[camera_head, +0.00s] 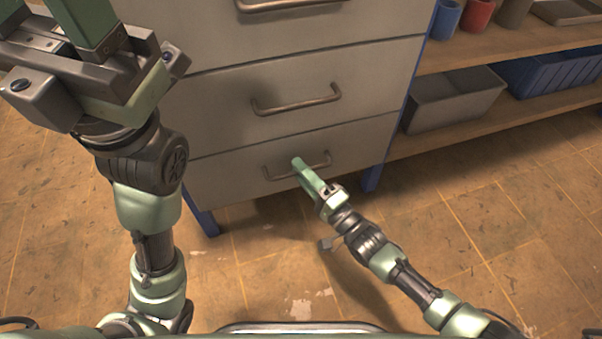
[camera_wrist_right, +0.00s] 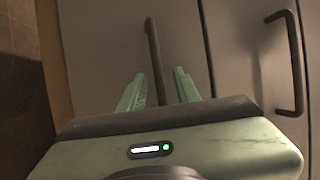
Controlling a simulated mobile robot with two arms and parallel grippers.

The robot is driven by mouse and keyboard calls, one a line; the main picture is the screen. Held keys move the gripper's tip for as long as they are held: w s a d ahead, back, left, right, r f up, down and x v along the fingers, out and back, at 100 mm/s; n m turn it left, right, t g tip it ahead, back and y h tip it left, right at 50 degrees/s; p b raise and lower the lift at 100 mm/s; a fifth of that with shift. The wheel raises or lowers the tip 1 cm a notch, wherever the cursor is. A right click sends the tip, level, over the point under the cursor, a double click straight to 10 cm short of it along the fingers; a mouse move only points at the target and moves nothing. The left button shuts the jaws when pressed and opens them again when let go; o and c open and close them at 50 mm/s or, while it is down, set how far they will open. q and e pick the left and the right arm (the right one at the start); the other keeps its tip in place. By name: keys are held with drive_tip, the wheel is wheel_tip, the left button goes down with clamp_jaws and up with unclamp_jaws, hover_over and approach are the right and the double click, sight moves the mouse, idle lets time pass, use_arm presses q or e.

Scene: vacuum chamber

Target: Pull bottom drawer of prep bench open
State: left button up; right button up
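The prep bench's bottom drawer (camera_head: 235,180) is shut, its grey front level with the drawers above. Its bar handle (camera_head: 318,166) is at mid-front in the head view; in the wrist view the handle (camera_wrist_right: 155,55) runs up the picture. My right gripper (camera_head: 298,163) is at this handle. In the wrist view the right gripper (camera_wrist_right: 158,90) is open, with one green finger on each side of the bar and gaps showing. My left gripper (camera_head: 50,20) is raised at the top left, fingers apart and empty, tips cut off by the frame.
The middle drawer's handle (camera_head: 297,103) is just above. Blue bench legs (camera_head: 373,178) stand below. To the right, a wooden shelf (camera_head: 450,135) bears a grey bin (camera_head: 450,105) and a blue crate (camera_head: 555,78). The tiled floor (camera_head: 470,220) before the bench is clear.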

clamp_jaws()
idle(1.5)
